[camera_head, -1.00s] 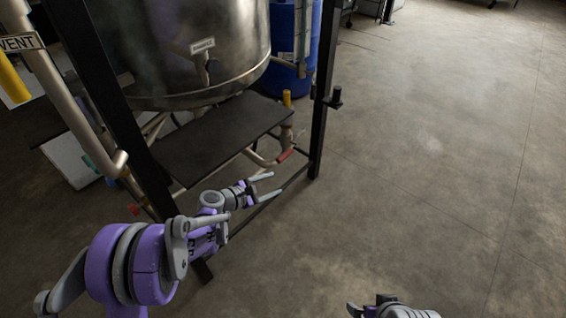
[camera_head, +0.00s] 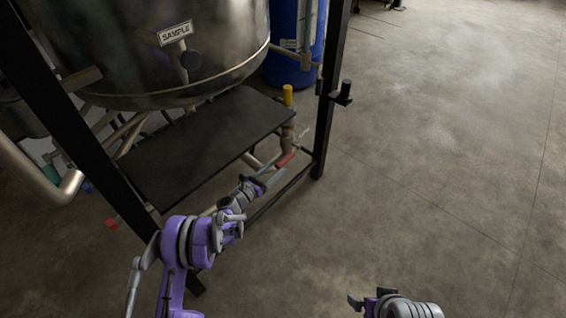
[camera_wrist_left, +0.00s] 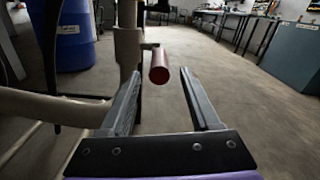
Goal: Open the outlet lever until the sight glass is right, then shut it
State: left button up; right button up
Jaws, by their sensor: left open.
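The red-gripped outlet lever (camera_head: 284,159) sits on the valve pipework under the tank, near the frame's right post. In the left wrist view its red round end (camera_wrist_left: 160,68) shows ahead, between the two fingertips in the picture. My left gripper (camera_head: 273,169) is open and empty, just in front of and below the red grip. I cannot tell whether it touches it. My right gripper (camera_head: 369,300) is at the bottom edge, away from the frame, partly cut off. I cannot identify the sight glass with certainty.
A steel tank (camera_head: 150,55) with a SAMPLE label (camera_head: 175,33) stands above a dark shelf (camera_head: 200,145). A black frame post (camera_head: 328,110) rises right of the lever. A blue drum (camera_head: 283,65) stands behind. The floor to the right is clear.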

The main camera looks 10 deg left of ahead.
aim_at(283, 163)
pick_arm(q)
jog(key=x, duration=0.5)
jog(key=shift+w, duration=0.15)
grip_shut()
dwell(1.3)
